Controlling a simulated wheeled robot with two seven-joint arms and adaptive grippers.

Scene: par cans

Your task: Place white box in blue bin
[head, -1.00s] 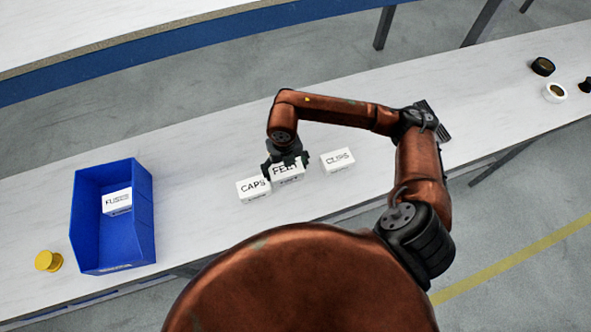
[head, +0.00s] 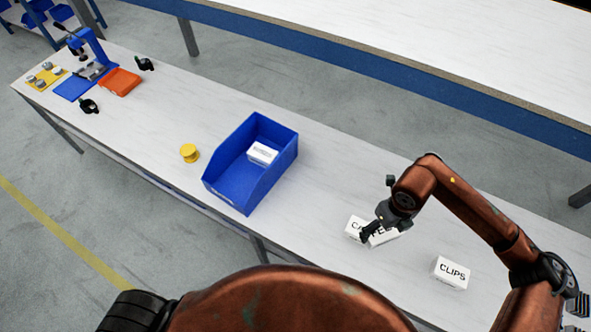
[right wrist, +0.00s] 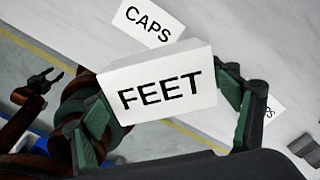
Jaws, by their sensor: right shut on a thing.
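The white box marked FEET (head: 386,238) is between the fingers of my right gripper (head: 381,230), which is shut on it; its label faces the camera in the right wrist view (right wrist: 160,92). I cannot tell if it is lifted. A white box marked CAPS (head: 356,229) is beside it, partly hidden by the gripper. A white box marked CLIPS (head: 451,272) stands to the right on the table. The blue bin (head: 232,188) is to the left, with one white box (head: 262,153) inside. My left gripper (right wrist: 32,90) shows in the right wrist view, fingers apart and empty.
A yellow spool (head: 189,153) stands left of the bin on the white table (head: 330,165). Farther left are an orange tray (head: 120,82) and a blue press (head: 88,50). The table between the bin and the boxes is clear.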

